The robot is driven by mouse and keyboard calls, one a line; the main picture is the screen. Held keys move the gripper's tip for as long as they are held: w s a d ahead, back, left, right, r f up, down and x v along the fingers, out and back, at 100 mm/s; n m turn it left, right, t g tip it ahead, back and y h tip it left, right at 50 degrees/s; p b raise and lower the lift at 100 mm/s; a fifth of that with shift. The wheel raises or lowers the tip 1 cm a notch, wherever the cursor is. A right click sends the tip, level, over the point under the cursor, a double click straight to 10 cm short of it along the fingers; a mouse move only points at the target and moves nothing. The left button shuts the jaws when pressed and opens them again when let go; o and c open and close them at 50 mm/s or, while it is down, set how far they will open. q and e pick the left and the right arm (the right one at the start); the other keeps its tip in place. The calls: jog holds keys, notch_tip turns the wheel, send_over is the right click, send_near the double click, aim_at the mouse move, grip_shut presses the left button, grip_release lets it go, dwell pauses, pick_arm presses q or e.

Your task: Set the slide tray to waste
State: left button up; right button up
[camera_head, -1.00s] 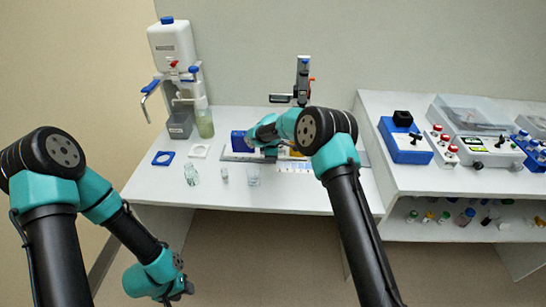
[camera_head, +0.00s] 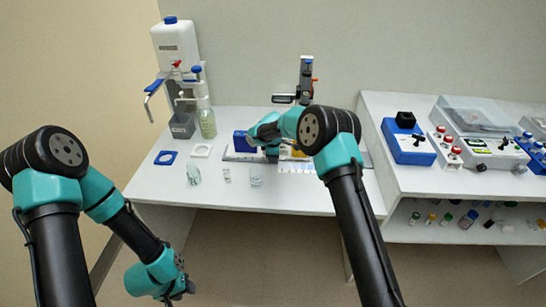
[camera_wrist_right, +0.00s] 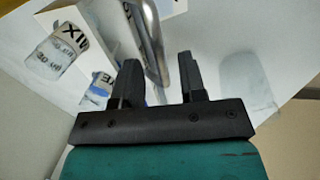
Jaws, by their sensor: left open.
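A low flat fixture on the bench, which looks like the slide tray, has a grey base (camera_head: 236,156) and a white marked strip (camera_head: 298,168). My right gripper (camera_head: 271,151) is over it in the head view, mostly hidden by its own arm. In the right wrist view its fingers (camera_wrist_right: 158,82) are apart. A shiny metal loop handle (camera_wrist_right: 152,40) shows beyond and between them; I cannot tell whether they touch it. My left gripper (camera_head: 180,290) is open, low in front of the bench.
A labelled vial (camera_wrist_right: 55,55) shows near the white block. Several clear glass vessels (camera_head: 256,177) stand at the bench front. A dispenser bottle (camera_head: 176,47) is at the back left. A blue device (camera_head: 408,145) sits on the right shelf.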

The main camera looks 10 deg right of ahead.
jog(key=s+r, duration=0.3)
jog(key=r, duration=1.3)
jog(key=shift+a+r, duration=0.2)
jog(key=shift+a, duration=0.2)
jog(key=shift+f, duration=0.1)
